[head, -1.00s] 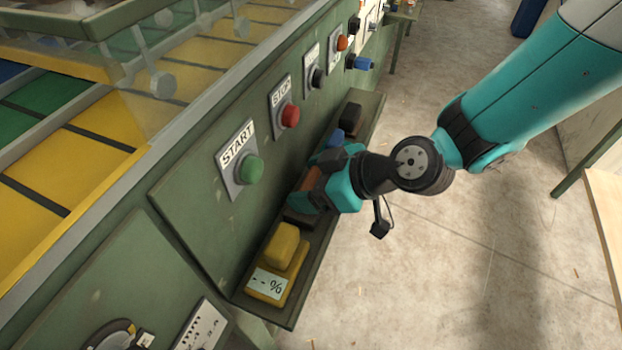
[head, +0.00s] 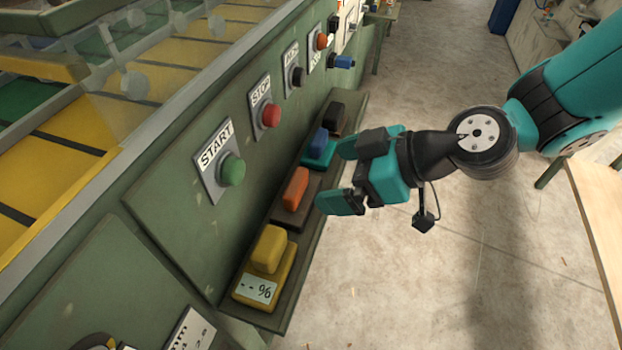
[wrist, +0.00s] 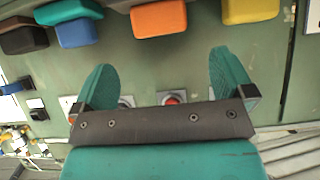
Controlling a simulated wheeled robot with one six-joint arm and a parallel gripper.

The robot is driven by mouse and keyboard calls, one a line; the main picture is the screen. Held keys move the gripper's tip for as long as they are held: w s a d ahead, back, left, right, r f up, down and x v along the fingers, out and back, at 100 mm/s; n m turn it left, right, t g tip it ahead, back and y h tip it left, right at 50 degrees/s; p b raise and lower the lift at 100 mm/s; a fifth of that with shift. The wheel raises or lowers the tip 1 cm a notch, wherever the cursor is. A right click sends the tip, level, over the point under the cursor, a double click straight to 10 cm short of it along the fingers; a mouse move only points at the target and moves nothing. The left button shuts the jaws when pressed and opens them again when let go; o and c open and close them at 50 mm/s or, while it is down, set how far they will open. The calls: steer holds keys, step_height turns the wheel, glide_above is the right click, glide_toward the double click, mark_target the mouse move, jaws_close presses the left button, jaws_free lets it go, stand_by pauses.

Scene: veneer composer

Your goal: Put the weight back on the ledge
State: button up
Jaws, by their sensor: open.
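The ledge (head: 304,250) runs along the front of the green machine. On it, front to back, stand a yellow block (head: 269,249) on a yellow base with a "--%" display, an orange block (head: 295,188) on a brown base, a blue block (head: 318,141) on a teal base, and a dark block (head: 333,116). I cannot tell which one is called the weight. My gripper (head: 343,175) is open and empty, just right of the ledge beside the orange block. In the wrist view the orange block (wrist: 158,18) is ahead of the open fingers (wrist: 163,72), apart from them.
Above the ledge are a green START button (head: 231,170), a red STOP button (head: 270,115) and further knobs. A wooden table (head: 600,200) stands at the right. The floor (head: 440,290) between is mostly clear.

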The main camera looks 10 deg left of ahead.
steer(key=shift+v, duration=1.8)
steer(key=shift+r, duration=0.1)
steer(key=s+d+r+m+h+p, duration=0.1)
steer(key=s+d+r+m+h, duration=0.2)
steer(key=d, duration=0.5)
steer(key=s+d+r+m+g+h+p, duration=0.1)
steer(key=s+d+r+m+h+p, duration=0.1)
steer(key=s+d+r+m+h, duration=0.2)
steer(key=shift+s+d+r+m, duration=1.05)
steer(key=shift+d+r+m, duration=0.5)
steer(key=shift+d, duration=0.45)
